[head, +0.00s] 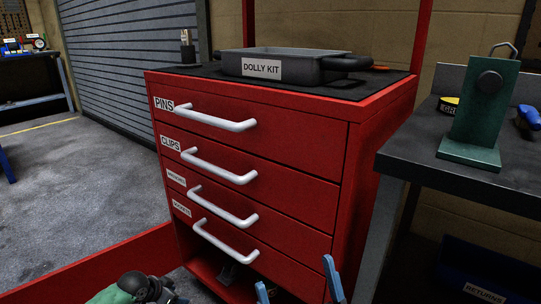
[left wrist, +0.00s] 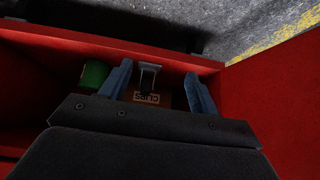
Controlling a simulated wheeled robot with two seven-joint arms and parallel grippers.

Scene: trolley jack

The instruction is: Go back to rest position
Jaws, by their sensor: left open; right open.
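My left gripper (head: 298,284) shows only as two blue fingertips at the bottom of the head view. In the left wrist view its two blue fingers (left wrist: 169,90) stand wide apart, and nothing is seen clamped between them. It hovers by an open red compartment (left wrist: 205,62). A green object (left wrist: 93,75) lies left of the fingers, and a green item (head: 112,295) also shows low in the head view. My right gripper is not in view.
A red cabinet (head: 335,150) with labelled, shut drawers stands close ahead, with white handles. A grey DOLLY KIT tray (head: 300,68) sits on top. A dark bench (head: 425,150) at right holds a green stand (head: 482,110). Floor at left (head: 70,190) is clear.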

